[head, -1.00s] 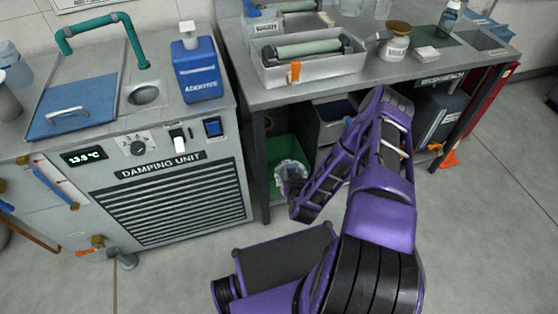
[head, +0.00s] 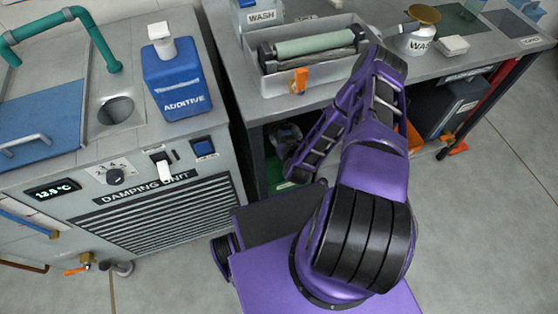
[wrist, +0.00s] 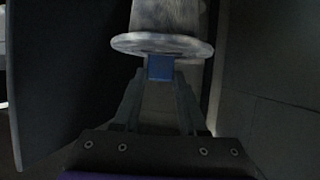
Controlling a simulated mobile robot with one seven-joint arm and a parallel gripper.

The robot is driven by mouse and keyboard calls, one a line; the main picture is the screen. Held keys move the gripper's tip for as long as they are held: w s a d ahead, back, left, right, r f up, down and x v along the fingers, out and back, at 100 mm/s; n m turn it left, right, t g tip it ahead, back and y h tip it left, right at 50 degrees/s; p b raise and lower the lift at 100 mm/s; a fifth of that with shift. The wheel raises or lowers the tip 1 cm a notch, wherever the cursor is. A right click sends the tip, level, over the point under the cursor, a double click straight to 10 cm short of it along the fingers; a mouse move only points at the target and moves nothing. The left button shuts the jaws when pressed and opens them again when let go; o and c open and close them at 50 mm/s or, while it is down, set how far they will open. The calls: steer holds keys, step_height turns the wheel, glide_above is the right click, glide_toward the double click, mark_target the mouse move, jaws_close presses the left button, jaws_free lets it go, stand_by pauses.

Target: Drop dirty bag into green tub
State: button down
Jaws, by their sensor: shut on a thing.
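My gripper (wrist: 160,80) is shut on a blue tab (wrist: 160,67) at the near end of the dirty bag (wrist: 170,18). In the wrist view the bag is pale grey and streaked, with a wide oval rim near my fingertips, and its far end leaves the picture. In the head view a grey, rumpled part of it (head: 286,136) shows in the shade under the bench, beside my arm. The green tub (head: 283,187) is on the floor below, mostly hidden by my arm and body. I cannot see whether the bag is over its opening.
The damping unit (head: 160,205) stands close on the left. The bench leg (head: 256,160) and bench top edge border the space under the bench. A dark box (head: 447,105) stands under the bench on the right. The floor at right is clear.

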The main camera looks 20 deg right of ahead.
step_height(320, 180, down, 6)
steer(key=b, duration=0.4)
steer(key=shift+b, duration=0.3)
